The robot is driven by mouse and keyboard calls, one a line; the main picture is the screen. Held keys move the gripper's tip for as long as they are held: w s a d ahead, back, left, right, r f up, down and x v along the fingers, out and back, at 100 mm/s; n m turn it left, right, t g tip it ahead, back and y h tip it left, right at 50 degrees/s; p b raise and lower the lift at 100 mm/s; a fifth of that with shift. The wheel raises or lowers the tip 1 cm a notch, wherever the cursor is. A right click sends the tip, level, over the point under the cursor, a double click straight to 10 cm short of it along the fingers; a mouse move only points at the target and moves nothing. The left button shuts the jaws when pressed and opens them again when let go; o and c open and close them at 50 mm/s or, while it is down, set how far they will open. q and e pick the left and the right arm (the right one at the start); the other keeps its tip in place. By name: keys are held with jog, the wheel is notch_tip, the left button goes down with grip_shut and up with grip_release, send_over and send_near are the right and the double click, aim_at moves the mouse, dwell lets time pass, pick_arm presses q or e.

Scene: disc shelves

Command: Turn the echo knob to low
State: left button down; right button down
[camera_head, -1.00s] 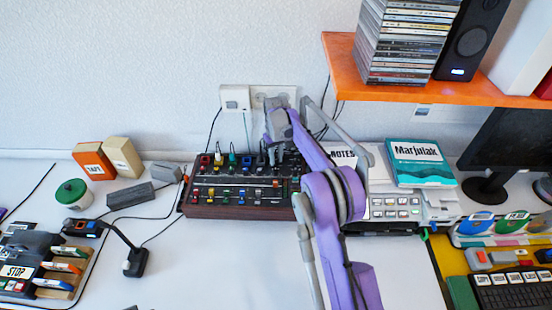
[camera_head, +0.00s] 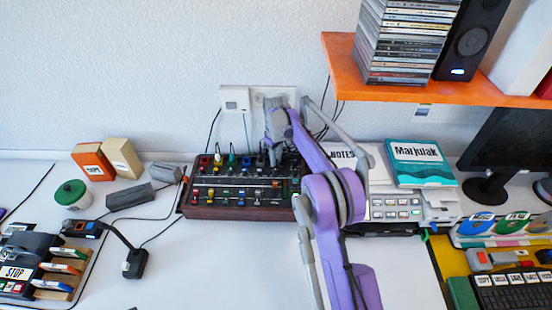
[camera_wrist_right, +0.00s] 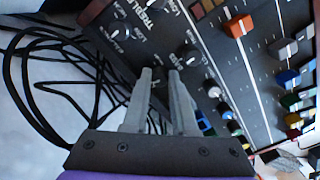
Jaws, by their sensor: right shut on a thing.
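The mixer (camera_head: 240,213) is a dark panel with wooden sides and many coloured knobs and sliders, standing against the wall. My right gripper (camera_head: 272,158) is over its back right part, fingers pointing down. In the right wrist view, my right gripper (camera_wrist_right: 162,78) is shut on a small dark knob (camera_wrist_right: 159,91) at the panel's edge, mostly hidden between the fingers. Other black knobs (camera_wrist_right: 190,58) with LOW labels sit close by. The label of the held knob is not readable, so I cannot tell its name or setting. My left gripper is not in view.
Black cables (camera_wrist_right: 70,80) run loose behind the mixer. A device with pale buttons (camera_head: 395,210) and a teal book (camera_head: 420,163) stand to the right. An orange shelf (camera_head: 440,95) hangs above right.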

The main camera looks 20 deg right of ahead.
jog(key=c, duration=0.7)
grip_release()
